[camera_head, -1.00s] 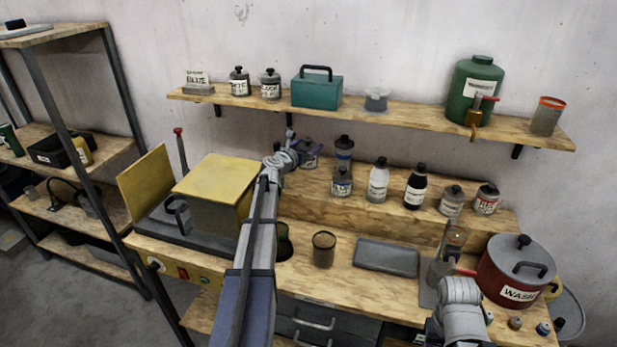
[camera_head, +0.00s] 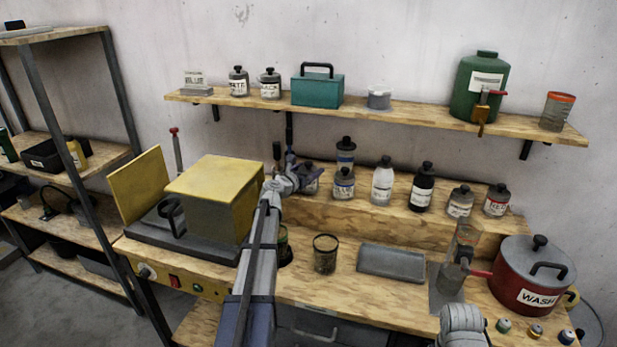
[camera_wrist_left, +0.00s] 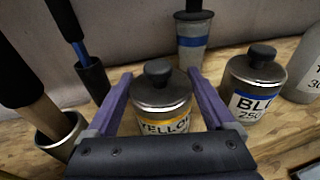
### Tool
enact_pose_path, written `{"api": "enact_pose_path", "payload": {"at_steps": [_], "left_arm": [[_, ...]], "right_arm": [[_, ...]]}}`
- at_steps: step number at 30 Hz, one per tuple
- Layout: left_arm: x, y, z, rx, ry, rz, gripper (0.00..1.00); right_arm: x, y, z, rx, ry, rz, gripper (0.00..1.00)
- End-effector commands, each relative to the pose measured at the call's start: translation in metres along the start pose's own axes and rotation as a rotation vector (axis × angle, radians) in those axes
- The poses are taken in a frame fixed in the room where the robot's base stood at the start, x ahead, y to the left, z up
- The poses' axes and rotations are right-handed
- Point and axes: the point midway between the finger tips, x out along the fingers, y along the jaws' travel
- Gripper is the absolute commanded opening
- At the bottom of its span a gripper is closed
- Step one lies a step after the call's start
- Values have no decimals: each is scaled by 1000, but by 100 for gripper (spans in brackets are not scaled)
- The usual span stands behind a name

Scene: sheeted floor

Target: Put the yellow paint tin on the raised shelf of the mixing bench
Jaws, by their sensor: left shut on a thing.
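The yellow paint tin (camera_wrist_left: 162,105) has a dark knobbed lid and a label reading YELLOW. In the left wrist view it sits between the purple fingers of my left gripper (camera_wrist_left: 160,100), which is shut on it. In the head view the tin (camera_head: 311,180) is partly hidden by my left gripper (camera_head: 297,177), at the left part of the bench's raised wooden shelf (camera_head: 380,215). The tin is upright, beside the blue tin (camera_wrist_left: 251,85). I cannot tell whether its base touches the shelf. Of my right arm only a link shows at the bottom; its gripper is not seen.
The blue tin (camera_head: 343,183), white bottle (camera_head: 382,182), black bottle (camera_head: 421,190) and more tins stand right of it. A blue-banded container (camera_wrist_left: 192,42) is close behind. Holders with upright tools (camera_wrist_left: 60,135) are at the left. A wall shelf (camera_head: 420,117) hangs above.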

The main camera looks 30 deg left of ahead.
Motion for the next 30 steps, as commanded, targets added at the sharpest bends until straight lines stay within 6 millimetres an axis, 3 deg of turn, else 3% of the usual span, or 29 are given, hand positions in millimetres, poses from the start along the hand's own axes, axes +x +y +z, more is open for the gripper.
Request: {"api": "enact_pose_path", "payload": {"at_steps": [11,12,15,25,30], "left_arm": [[1,0,-4,-1,0,0,0],[0,0,-4,0,0,0,90],[0,0,-3,0,0,0,100],[-1,0,3,0,0,0,100],[-34,-2,1,-2,0,1,100]], "right_arm": [[4,0,0,0,0,0,50],[4,0,0,0,0,0,50],[3,0,0,0,0,0,50],[-3,0,0,0,0,0,50],[-6,1,0,0,0,0,50]]}}
